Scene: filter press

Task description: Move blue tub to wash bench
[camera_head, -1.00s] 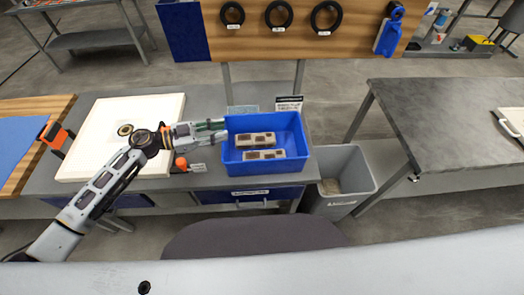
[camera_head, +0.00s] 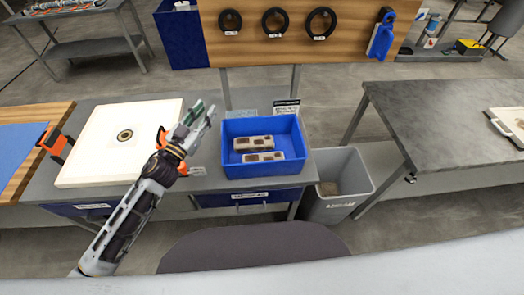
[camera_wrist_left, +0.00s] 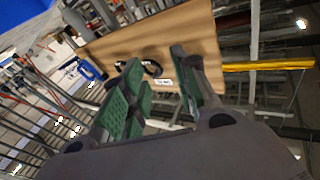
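The blue tub (camera_head: 230,180) stands on the grey bench in the middle of the head view. It holds a few pale blocks with dark patches. My left gripper (camera_head: 200,116) is raised just left of the tub, pointing up and away from it, apart from its wall. In the left wrist view its green-padded fingers (camera_wrist_left: 154,100) are spread with nothing between them. My right gripper is in neither view. No label in view names the wash bench; a dark grey table (camera_head: 440,110) stands at the right.
A white square plate (camera_head: 95,150) with a round centre hole lies left of my gripper. A grey bin (camera_head: 345,190) stands on the floor right of the tub. A wooden board (camera_head: 345,45) with black rings is behind. A dark rounded seat (camera_head: 250,248) is in front.

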